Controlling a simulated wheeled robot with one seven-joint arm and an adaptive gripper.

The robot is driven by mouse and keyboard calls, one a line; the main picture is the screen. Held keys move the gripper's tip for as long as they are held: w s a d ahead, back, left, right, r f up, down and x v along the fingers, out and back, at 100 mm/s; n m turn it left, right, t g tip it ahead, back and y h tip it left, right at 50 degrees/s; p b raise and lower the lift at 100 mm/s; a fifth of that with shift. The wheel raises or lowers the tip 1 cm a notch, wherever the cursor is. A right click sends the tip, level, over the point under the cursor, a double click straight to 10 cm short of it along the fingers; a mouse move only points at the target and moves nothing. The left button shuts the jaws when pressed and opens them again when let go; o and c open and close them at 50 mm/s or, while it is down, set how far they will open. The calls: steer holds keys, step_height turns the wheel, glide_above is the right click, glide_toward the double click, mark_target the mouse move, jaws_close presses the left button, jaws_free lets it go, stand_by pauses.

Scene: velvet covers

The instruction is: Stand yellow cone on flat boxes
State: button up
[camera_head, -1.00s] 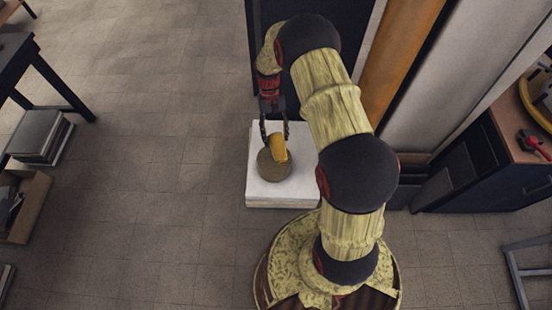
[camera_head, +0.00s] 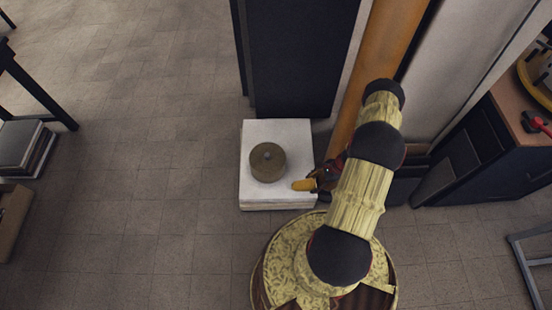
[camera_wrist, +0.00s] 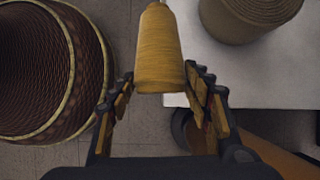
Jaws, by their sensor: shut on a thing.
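The yellow cone (camera_head: 303,185) is in my gripper (camera_head: 319,181), over the near right corner of a low white stack (camera_head: 298,140) in the head view. In the wrist view my gripper (camera_wrist: 160,90) is shut on the yellow cone (camera_wrist: 160,45), with a finger at each side of its wide end. The cone's narrow end points away from the palm. Its height above the white stack is hard to tell. I cannot tell whether this white stack or the pile of flat items (camera_head: 24,148) at the far left is the flat boxes.
A brown round spool (camera_head: 267,162) stands on the white stack and also shows in the wrist view (camera_wrist: 250,12). A dark cabinet (camera_head: 302,60) and an orange roll (camera_head: 368,80) stand behind. A workbench (camera_head: 500,140) is at the right.

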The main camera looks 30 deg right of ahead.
steer(key=s+d+f+m+t+h+b, duration=0.1)
steer(key=s+d+f+m+t+h, duration=0.3)
steer(key=d+f+m, duration=0.75)
steer(key=w+a+n+b, duration=0.1)
steer(key=w+a, duration=0.1)
steer(key=w, duration=0.3)
steer(key=w+a+f+b, duration=0.1)
steer(key=w+a+b, duration=0.1)
steer(key=w, duration=0.3)
steer(key=w+a+n+y+b, duration=0.1)
steer(key=w+a, duration=0.1)
steer(key=w, duration=0.3)
steer(key=shift+w+a+f+n, duration=0.2)
steer(key=shift+a+f+n, duration=0.05)
steer(key=shift+a+n, duration=0.1)
steer(key=f+b, duration=0.1)
steer(key=f, duration=0.1)
steer(key=f+b, duration=0.1)
steer(key=b, duration=0.1)
steer(key=shift+w+a+f, duration=0.1)
steer(key=shift+w+f, duration=0.25)
steer(key=shift+w, duration=0.05)
steer(key=shift+r, duration=0.15)
steer(key=o, duration=1.2)
